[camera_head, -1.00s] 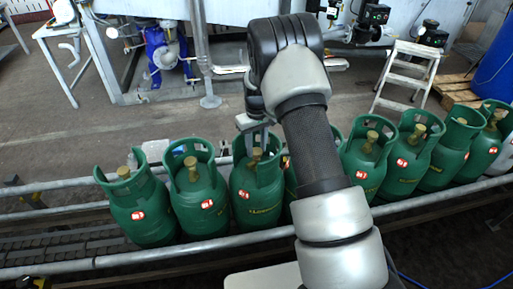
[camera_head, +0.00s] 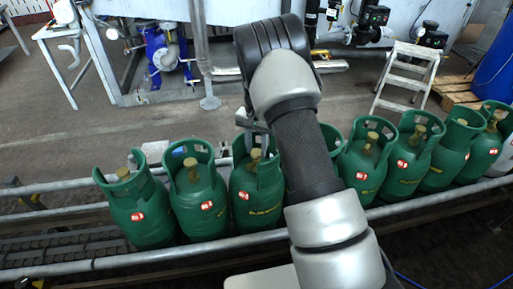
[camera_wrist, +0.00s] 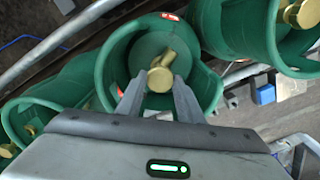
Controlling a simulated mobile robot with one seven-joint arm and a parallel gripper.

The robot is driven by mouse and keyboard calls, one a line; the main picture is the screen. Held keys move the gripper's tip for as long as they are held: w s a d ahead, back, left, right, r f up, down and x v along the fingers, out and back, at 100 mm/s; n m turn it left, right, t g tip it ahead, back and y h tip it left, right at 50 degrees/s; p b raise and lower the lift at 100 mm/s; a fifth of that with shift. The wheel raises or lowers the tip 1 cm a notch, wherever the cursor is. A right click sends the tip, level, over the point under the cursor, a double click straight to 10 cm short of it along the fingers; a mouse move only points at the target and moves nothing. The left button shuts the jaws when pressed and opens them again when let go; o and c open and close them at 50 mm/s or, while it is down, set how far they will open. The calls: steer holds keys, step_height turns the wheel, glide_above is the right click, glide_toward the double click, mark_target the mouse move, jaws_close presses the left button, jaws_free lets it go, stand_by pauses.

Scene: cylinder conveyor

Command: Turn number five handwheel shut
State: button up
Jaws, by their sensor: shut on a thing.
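A row of green gas cylinders with brass valve handwheels stands on the conveyor. My gripper (camera_wrist: 158,90) is over the third cylinder from the left (camera_head: 257,190), with its fingers down inside the collar. In the wrist view the fingers are shut on this cylinder's brass handwheel (camera_wrist: 160,77), one finger on each side. The handwheel also shows in the head view (camera_head: 255,155), below my wrist. My arm hides most of the cylinder to its right. I can read no cylinder numbers.
A conveyor rail (camera_head: 80,266) runs along the near side of the row. Neighbouring cylinders (camera_head: 199,195) stand close by, and their collars rise beside my gripper. A white step stool (camera_head: 405,75) and a blue pump (camera_head: 160,55) stand behind on open floor.

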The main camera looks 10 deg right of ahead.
mark_target(257, 152)
steer(key=shift+m, duration=0.8)
steer(key=o, duration=1.1)
steer(key=shift+c, duration=0.2)
step_height(257, 152, up, 18)
steer(key=p, duration=0.1)
steer(key=shift+f+p, duration=0.25)
steer(key=shift+p, duration=0.15)
